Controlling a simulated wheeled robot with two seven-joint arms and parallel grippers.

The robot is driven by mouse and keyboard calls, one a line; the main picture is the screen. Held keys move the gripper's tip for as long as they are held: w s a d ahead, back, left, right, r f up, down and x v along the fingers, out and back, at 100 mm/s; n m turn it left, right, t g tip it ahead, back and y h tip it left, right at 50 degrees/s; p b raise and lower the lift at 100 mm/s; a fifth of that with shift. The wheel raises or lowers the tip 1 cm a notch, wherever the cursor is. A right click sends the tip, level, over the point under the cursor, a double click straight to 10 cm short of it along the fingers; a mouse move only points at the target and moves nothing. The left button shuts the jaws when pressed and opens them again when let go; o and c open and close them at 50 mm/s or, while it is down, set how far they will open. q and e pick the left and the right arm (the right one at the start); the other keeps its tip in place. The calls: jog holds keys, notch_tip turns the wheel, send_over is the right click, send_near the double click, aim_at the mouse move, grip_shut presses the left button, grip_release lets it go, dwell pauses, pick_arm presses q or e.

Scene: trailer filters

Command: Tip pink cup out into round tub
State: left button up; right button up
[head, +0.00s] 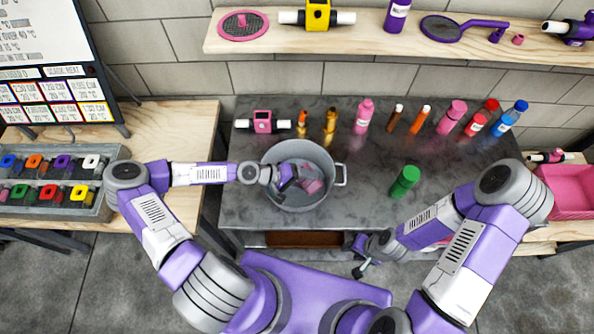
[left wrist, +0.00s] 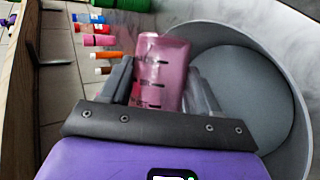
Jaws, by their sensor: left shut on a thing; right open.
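The pink cup (head: 313,187) is translucent with dark marks and shows over the inside of the round grey tub (head: 300,205). My left gripper (head: 289,178) is over the tub and shut on the cup. In the left wrist view the cup (left wrist: 162,70) stands between the two fingers, with the tub's pale inside (left wrist: 245,85) beside and beyond it. The cup looks tilted; its contents cannot be made out. My right gripper (head: 362,262) is open and empty, low in front of the dark table's front edge.
A green bottle (head: 405,181) stands right of the tub on the dark table (head: 250,205). Several bottles and vials, including a pink bottle (head: 363,117), line the table's back. A shelf (head: 380,42) runs above. A pink bin (head: 570,192) is at the far right.

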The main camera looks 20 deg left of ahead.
pick_arm(q)
jog(key=shift+d, duration=0.15)
jog(key=shift+w+a+r, duration=0.1)
jog(key=shift+a, duration=0.15)
jog(key=shift+d+r+h, duration=0.1)
jog(key=shift+d+h, duration=0.1)
jog(key=shift+h, duration=0.1)
jog(key=shift+a+n+b, duration=0.25)
jog(key=shift+n+b, duration=0.05)
jog(key=shift+d+r, duration=0.1)
jog(key=shift+d, duration=0.1)
jog(key=shift+w+a+g, duration=0.1)
jog(key=shift+a+g, duration=0.15)
jog(key=shift+g, duration=0.05)
jog(key=shift+d+r+h+b, duration=0.15)
jog(key=shift+h+b, duration=0.15)
jog(key=shift+h, duration=0.1)
jog(key=shift+a+n, duration=0.25)
jog(key=shift+n, duration=0.05)
jog(key=shift+d+r, duration=0.15)
jog(key=shift+d, duration=0.05)
jog(key=shift+w+a+h, duration=0.1)
jog(key=shift+a+h, duration=0.15)
jog(key=shift+h, duration=0.05)
jog(key=shift+b, duration=0.3)
pick_arm(e)
jog(key=shift+d+f, duration=0.9)
